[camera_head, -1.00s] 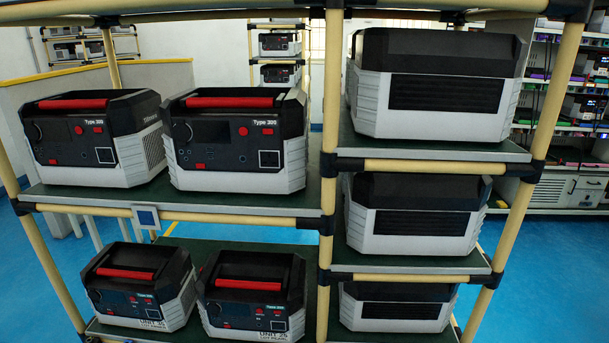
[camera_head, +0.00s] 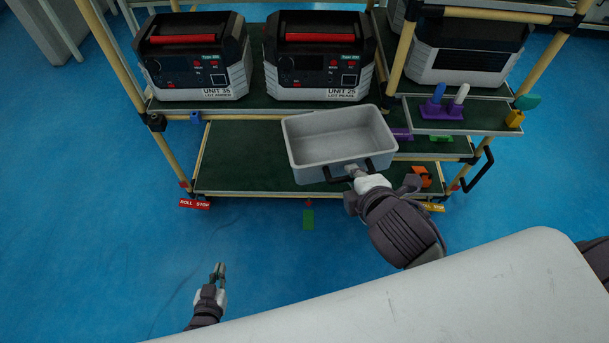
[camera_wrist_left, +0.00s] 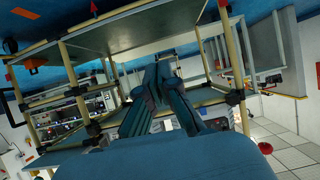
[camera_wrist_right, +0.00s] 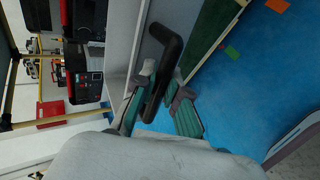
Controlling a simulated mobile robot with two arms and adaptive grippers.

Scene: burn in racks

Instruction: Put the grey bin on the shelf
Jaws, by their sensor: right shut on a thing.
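The grey bin (camera_head: 302,157) is an empty open tray with black handles, held level in front of and above the bottom green shelf (camera_head: 235,173) in the head view. My right gripper (camera_head: 354,172) is shut on the bin's near black handle. The handle (camera_wrist_right: 166,62) also shows between the fingers in the right wrist view. My left gripper (camera_head: 218,268) hangs empty over the blue floor, away from the rack. Its fingers look closed together in the left wrist view (camera_wrist_left: 165,68). The bin hides part of the bottom shelf and its rear edge.
Two power units, left (camera_head: 195,60) and right (camera_head: 318,60), fill the shelf above. A small side shelf (camera_head: 462,123) holds blue and white pegs on purple bases. An orange piece (camera_head: 422,176) sits at the bottom right. The bottom shelf's left part is clear.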

